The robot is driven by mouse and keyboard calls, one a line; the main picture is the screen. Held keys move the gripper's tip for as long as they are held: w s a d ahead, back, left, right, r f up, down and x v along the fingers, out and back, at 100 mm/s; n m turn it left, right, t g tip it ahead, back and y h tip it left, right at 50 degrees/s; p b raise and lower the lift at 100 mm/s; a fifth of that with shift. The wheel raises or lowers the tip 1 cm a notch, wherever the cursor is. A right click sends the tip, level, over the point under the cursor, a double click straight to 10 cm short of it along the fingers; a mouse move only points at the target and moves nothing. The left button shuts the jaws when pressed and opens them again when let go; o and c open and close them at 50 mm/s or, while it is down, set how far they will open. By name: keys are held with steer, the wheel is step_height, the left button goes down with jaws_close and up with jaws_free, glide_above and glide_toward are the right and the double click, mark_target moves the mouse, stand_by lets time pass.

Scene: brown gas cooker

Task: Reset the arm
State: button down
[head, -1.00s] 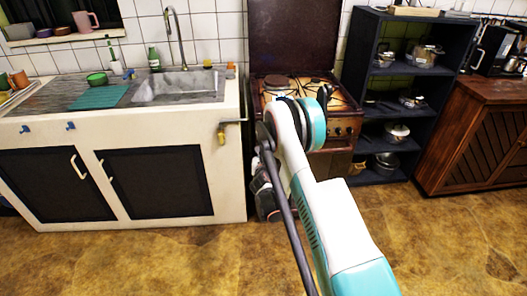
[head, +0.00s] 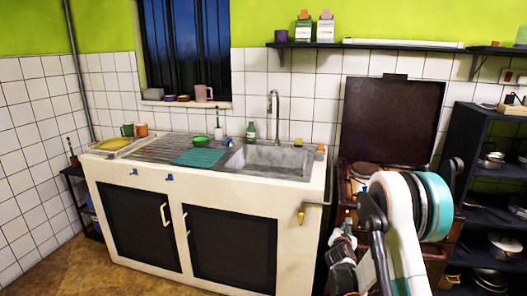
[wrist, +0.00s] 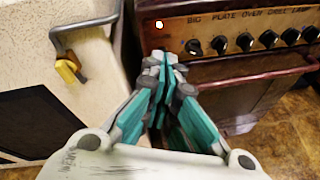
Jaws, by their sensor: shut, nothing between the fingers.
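My gripper (wrist: 163,65) shows in the wrist view with its teal and grey fingers together and nothing between them. It points at the gap between the white sink counter and the brown gas cooker (wrist: 240,40). In the head view my arm stands in front of the cooker, whose raised dark lid (head: 390,120) shows above it. The gripper's fingers cannot be made out clearly in the head view.
The sink counter (head: 140,190) is left of my arm, with a yellow-handled tap (wrist: 68,68) on its side. A dark shelf (head: 490,205) with pots stands at the right. Open floor (head: 55,275) shows at the lower left.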

steer(key=s+a+r+m+g+y, duration=0.1)
steer(key=s+a+r+m+g, duration=0.15)
steer(key=s+r+m, duration=0.6)
steer(key=s+a+r+m+g+y, duration=0.1)
steer(key=s+a+r+m, duration=0.2)
steer(key=s+r+m, duration=0.55)
steer(key=s+a+r+m+g+y, duration=0.1)
steer(key=s+a+m, duration=0.1)
steer(key=s, duration=0.8)
steer(key=s+a+r+m+y, duration=0.1)
steer(key=s+m, duration=0.4)
steer(key=s, duration=0.5)
steer(key=s+a+r+m+g+y, duration=0.1)
steer(key=s+a, duration=0.4)
steer(key=s, duration=0.5)
steer(key=r+m, duration=0.1)
steer(key=m, duration=0.1)
steer(key=shift+s+r+m+g+y, duration=0.2)
steer(key=shift+s+m+g+y, duration=0.1)
steer(key=shift+m+g, duration=0.1)
steer(key=shift+w, duration=0.1)
